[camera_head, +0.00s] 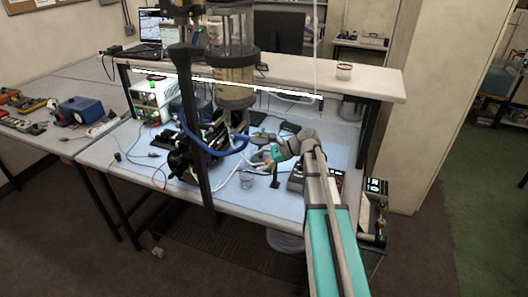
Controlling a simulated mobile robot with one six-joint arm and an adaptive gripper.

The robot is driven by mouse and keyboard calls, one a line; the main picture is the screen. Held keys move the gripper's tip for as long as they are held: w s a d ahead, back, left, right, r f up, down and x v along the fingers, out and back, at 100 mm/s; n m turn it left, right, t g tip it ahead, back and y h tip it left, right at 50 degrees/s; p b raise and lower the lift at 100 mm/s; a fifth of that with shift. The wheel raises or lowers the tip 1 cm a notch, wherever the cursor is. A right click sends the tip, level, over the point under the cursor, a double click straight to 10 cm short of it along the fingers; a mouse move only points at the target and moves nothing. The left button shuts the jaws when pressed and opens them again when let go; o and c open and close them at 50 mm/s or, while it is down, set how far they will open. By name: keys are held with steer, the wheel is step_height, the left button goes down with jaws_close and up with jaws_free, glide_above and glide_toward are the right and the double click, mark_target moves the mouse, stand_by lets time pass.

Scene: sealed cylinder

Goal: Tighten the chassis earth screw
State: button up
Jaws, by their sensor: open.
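No chassis earth screw can be made out at this size. A clear-walled cylinder (232,72) with dark bands stands upright in a dark frame above the bench. Below it is a dark assembly (200,140) with hoses and a blue loop. My teal and grey arm reaches in from the lower right over the bench. My gripper (258,163) is at its far end, over the middle of the blue bench mat (228,200), to the right of the dark assembly. It is open. Its fingertips are small and partly lost among cables, so any contact cannot be told.
A dark upright post (196,130) stands in front of the bench. A white and green instrument (152,97) is at the back left. The mat's front left is mostly clear.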

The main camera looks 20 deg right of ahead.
steer(key=s+a+f+n+g+h+b, duration=0.2)
steer(key=s+f+n+h+b, duration=0.1)
steer(key=s+f+n+h, duration=0.3)
steer(key=s+a+f+n+g+h+b, duration=0.1)
steer(key=s+a+f+n+h+b, duration=0.2)
steer(key=s+f+n, duration=0.8)
steer(key=s+h+b, duration=0.1)
steer(key=s+h, duration=0.1)
steer(key=shift+f+g+h, duration=0.25)
steer(key=shift+g+h, duration=0.15)
